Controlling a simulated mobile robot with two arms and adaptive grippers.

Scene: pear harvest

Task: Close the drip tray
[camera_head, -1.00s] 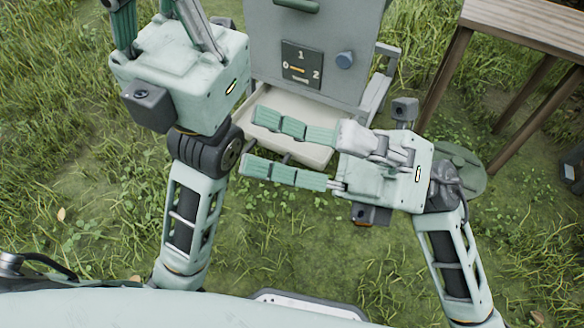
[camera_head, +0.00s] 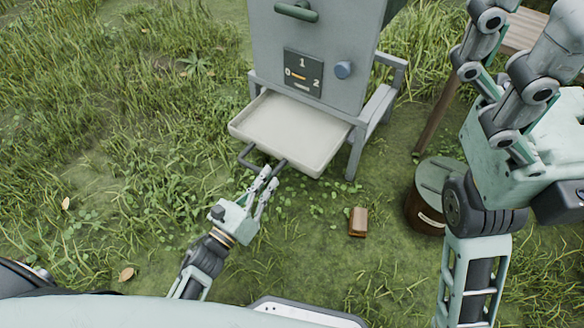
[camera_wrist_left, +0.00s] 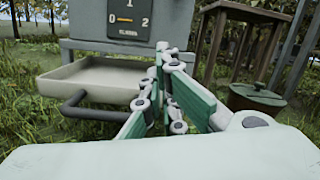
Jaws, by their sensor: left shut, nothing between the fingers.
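The drip tray (camera_head: 285,125) is a shallow cream tray sticking out from under the grey machine (camera_head: 310,45); it is open and looks empty. Its dark bar handle (camera_head: 247,160) is at the front edge. My left gripper (camera_head: 268,177) is shut and empty at the right part of the handle; I cannot tell whether it touches. In the left wrist view the tray (camera_wrist_left: 75,90) and handle (camera_wrist_left: 75,105) are left of my shut fingers (camera_wrist_left: 168,65). My right gripper (camera_head: 500,85) is at the right, pointing up, its fingertips cut off by the frame.
A small brown box (camera_head: 358,222) lies on the grass right of my left gripper. A brown barrel with a green lid (camera_head: 440,175) stands at the right, beside my right arm. A wooden table (camera_head: 525,28) is at the top right. Grass left of the tray is free.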

